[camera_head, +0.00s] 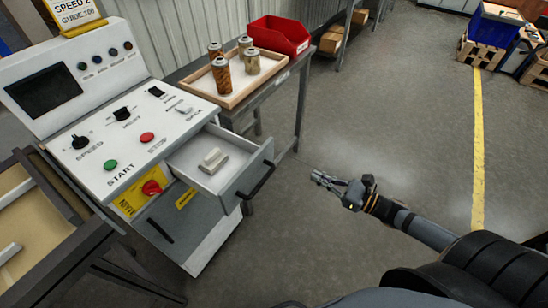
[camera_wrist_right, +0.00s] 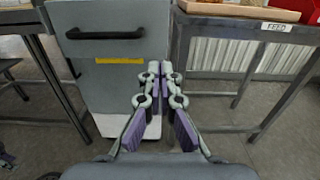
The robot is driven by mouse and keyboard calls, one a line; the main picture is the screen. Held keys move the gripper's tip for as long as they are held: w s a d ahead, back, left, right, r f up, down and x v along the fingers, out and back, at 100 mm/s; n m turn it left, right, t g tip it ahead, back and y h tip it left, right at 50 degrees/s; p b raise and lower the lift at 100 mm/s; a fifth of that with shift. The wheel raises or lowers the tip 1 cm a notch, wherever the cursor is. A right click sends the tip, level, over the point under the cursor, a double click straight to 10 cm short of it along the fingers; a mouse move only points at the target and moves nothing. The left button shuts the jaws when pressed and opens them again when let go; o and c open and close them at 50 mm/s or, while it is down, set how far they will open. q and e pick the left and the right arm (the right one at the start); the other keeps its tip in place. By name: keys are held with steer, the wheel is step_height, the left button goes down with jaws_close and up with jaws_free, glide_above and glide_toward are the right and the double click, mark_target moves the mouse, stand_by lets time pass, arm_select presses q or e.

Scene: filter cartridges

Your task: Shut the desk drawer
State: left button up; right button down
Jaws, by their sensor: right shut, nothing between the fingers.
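The desk drawer (camera_head: 232,190) is pulled out from the grey control desk (camera_head: 115,150), with a black bar handle (camera_head: 262,181) on its front. A small pale block (camera_head: 213,160) lies inside it. In the right wrist view the drawer front (camera_wrist_right: 140,18) and its handle (camera_wrist_right: 105,34) show at the upper left. My right gripper (camera_head: 318,178) is shut and empty, in the air to the right of the drawer front and apart from it. Its closed fingers (camera_wrist_right: 160,72) point forward in the wrist view. My left gripper is not in view.
A table with a wooden tray (camera_head: 205,88) of several canisters and a red bin (camera_head: 278,38) stands behind the drawer. Another table (camera_head: 62,245) is at the lower left. The floor (camera_head: 345,125) around my right gripper is clear.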

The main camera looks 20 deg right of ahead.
steer(key=b, duration=1)
glide_toward(271, 155)
steer(key=b+x, duration=0.2)
steer(key=x, duration=0.2)
steer(key=shift+w+a+r, duration=0.1)
steer(key=shift+w+a, duration=0.05)
steer(key=shift+w, duration=0.15)
steer(key=shift+w+a+r, duration=0.1)
steer(key=shift+w+a, duration=0.05)
steer(key=shift+w, duration=0.05)
steer(key=shift+w+a+p, duration=0.2)
steer(key=shift+w+p, duration=0.1)
steer(key=shift+w+a, duration=0.35)
